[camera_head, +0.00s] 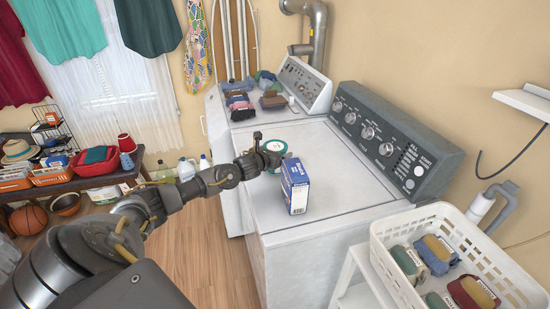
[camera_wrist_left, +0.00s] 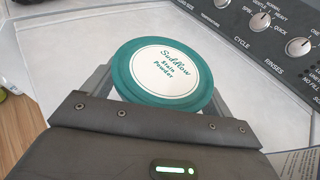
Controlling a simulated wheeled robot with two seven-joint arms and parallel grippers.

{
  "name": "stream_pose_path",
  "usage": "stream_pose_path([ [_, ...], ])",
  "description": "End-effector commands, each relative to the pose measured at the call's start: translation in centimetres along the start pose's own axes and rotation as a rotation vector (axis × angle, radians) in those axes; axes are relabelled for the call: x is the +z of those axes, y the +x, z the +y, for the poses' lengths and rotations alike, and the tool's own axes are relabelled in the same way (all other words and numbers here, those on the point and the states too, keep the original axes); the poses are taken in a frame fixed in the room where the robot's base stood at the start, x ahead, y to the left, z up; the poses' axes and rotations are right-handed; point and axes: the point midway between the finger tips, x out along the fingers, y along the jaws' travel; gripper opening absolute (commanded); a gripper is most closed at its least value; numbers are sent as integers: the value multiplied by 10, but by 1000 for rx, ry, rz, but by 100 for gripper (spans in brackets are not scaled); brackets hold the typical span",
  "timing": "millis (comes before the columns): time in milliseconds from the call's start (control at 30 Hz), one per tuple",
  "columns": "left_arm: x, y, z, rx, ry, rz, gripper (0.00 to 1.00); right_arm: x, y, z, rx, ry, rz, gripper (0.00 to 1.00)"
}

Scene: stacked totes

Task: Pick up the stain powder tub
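The stain powder tub (camera_head: 276,146) has a teal lid with a white label and stands on the top of the white washer, behind a blue and white box. In the left wrist view its round lid (camera_wrist_left: 165,75) fills the middle, with the label reading "Stain Powder". My left gripper (camera_head: 262,150) is at the tub, its fingers spread on either side of it (camera_wrist_left: 163,95). The lid hides part of the fingers and the tub's body, so contact cannot be seen. My right gripper is not in view.
The blue and white box (camera_head: 295,186) stands close to the gripper on the washer (camera_head: 335,165). The control panel (camera_head: 390,135) rises behind. A white basket (camera_head: 400,285) with several cloth bundles is at the lower right. Folded clothes (camera_head: 240,103) lie on the farther machine.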

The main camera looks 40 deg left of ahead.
Motion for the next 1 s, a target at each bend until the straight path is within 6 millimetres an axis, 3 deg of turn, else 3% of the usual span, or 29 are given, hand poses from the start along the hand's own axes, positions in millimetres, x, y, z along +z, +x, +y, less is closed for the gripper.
stream_pose_path([
  [33, 0, 0, 0, 0, 0, 0, 79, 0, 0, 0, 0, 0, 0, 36],
  [300, 0, 0, 0, 0, 0, 0, 44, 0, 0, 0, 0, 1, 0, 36],
  [633, 10, -2, 1, -1, 0, -5, 44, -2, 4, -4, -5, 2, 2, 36],
  [1000, 76, -23, 1, 1, 0, -7, 44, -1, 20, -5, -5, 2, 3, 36],
])
